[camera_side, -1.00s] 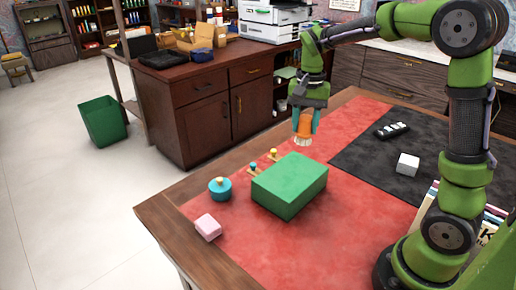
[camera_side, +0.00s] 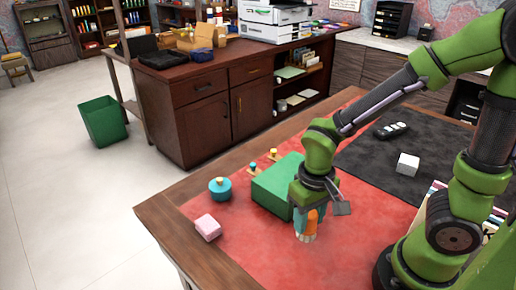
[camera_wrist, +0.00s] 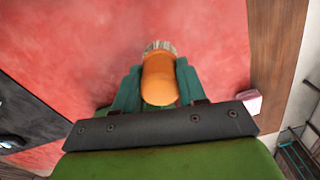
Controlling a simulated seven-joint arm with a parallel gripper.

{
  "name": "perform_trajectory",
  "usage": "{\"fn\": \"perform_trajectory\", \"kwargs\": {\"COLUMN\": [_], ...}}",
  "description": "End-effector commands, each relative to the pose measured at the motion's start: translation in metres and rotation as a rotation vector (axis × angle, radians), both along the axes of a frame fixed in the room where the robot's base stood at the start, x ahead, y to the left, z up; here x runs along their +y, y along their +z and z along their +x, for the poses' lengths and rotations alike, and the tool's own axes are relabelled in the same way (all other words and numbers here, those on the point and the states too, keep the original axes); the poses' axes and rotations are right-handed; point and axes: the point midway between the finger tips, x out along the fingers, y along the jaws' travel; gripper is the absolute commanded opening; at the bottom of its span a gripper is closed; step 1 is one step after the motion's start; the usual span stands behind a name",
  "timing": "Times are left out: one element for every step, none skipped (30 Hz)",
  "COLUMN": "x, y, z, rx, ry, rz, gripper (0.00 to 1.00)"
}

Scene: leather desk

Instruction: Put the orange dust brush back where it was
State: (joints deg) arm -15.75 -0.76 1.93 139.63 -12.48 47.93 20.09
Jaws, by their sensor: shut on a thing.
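The orange dust brush (camera_side: 312,220) is held by my gripper (camera_side: 304,216) over the red part of the desk, in front of the green box. Its pale bristles point down, close to the red surface; I cannot tell whether they touch it. In the wrist view the brush (camera_wrist: 160,80) sits between the two teal fingers of my gripper (camera_wrist: 158,88), with its bristles beyond the fingertips. The green box (camera_side: 273,187) is partly hidden behind my gripper in the side view.
A pink block (camera_side: 207,228) and a teal round pot (camera_side: 220,189) stand left of the box. Small knobbed pieces (camera_side: 253,168) lie behind it. A white cube (camera_side: 408,164) and a black object (camera_side: 391,130) rest on the dark mat (camera_side: 365,165). Red surface (camera_side: 260,250) nearer the camera is clear.

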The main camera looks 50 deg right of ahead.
Motion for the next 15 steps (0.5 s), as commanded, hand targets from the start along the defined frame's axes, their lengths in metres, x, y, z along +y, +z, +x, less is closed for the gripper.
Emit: {"fn": "perform_trajectory", "kwargs": {"x": [0.005, 0.007, 0.01, 0.013, 0.015, 0.019, 0.021, 0.023, 0.026, 0.028, 0.029, 0.031, 0.032, 0.033, 0.033], "y": [-0.002, -0.003, -0.004, -0.005, -0.006, -0.007, -0.007, -0.008, -0.009, -0.009, -0.01, -0.01, -0.01, -0.01, -0.011], "z": [0.014, 0.022, 0.032, 0.04, 0.048, 0.058, 0.065, 0.072, 0.081, 0.086, 0.091, 0.096, 0.1, 0.103, 0.105], "rx": [0.003, 0.002, 0.002, 0.002, 0.002, 0.002, 0.002, 0.002, 0.001, 0.001, 0.002, 0.002, 0.001, 0.0, 0.0], "ry": [0.0, 0.0, 0.0, 0.0, 0.0, -0.001, -0.001, -0.001, -0.001, -0.001, -0.001, -0.001, -0.001, 0.0, 0.0], "rz": [-0.001, 0.0, 0.0, 0.0, 0.0, 0.0, 0.0, 0.001, 0.0, 0.0, 0.0, 0.0, -0.001, 0.0, -0.001], "gripper": [0.12, 0.12, 0.12, 0.12, 0.12, 0.12, 0.12, 0.12, 0.12, 0.12, 0.12, 0.12, 0.12, 0.12, 0.12]}}
